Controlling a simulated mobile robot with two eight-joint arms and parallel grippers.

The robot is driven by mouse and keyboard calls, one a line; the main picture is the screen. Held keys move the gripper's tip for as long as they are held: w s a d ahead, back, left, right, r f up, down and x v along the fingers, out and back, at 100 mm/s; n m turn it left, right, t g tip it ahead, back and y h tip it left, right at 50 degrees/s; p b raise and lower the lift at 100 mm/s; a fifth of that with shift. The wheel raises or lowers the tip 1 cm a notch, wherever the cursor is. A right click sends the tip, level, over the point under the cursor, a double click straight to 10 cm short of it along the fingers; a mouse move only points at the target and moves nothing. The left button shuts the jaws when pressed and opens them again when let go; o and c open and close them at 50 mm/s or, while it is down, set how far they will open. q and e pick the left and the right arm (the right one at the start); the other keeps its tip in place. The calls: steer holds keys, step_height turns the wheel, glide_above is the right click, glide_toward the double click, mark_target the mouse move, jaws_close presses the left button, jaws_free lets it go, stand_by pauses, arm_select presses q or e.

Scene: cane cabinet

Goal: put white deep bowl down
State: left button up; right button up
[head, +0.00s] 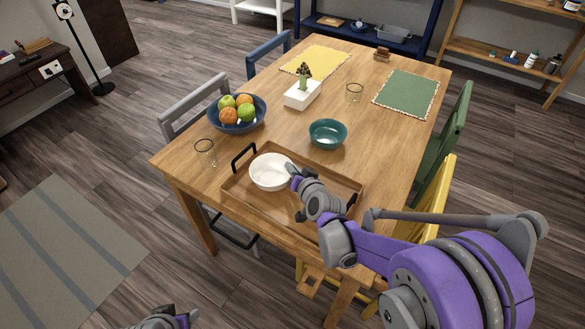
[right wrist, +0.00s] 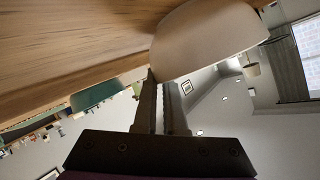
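The white deep bowl (head: 270,172) is upright over the left part of the wooden tray (head: 285,208), at most slightly above its floor. I cannot tell whether it touches the tray. My right gripper (head: 293,170) is at the bowl's right rim. In the right wrist view the bowl (right wrist: 210,40) fills the upper middle, and my two fingers (right wrist: 165,95) are close together with its wall between their tips. My left gripper (head: 168,318) shows only in part at the bottom edge of the head view; its fingers are unclear.
A teal bowl (head: 328,134) stands behind the tray. A blue fruit bowl (head: 238,122), a glass (head: 205,152), a white planter (head: 302,95) and another glass (head: 354,93) stand on the table (head: 390,150). The tray has black handles (head: 243,157). Its front middle is bare.

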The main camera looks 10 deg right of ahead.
steer(key=o, duration=0.4)
steer(key=shift+o, duration=0.2)
steer(key=shift+r, duration=0.15)
steer(key=s+r+n+g, duration=0.1)
steer(key=s, duration=0.5)
steer(key=s+r+n+g+p, duration=0.1)
steer(key=s, duration=0.6)
steer(key=s+r+n+g+p, duration=0.1)
steer(key=s, duration=0.6)
steer(key=shift+s+a+g+y, duration=0.15)
steer(key=shift+a+g+y, duration=0.2)
steer(key=shift+g+y, duration=0.05)
steer(key=s+d+f+n+g+h, duration=0.1)
steer(key=s+g, duration=0.1)
steer(key=s, duration=0.4)
steer(key=s+d+f+n+g+h, duration=0.1)
steer(key=s+d+g, duration=0.1)
steer(key=s, duration=0.5)
steer(key=shift+d+f+g, duration=0.25)
steer(key=shift+f+g, duration=0.1)
steer(key=shift+g, duration=0.05)
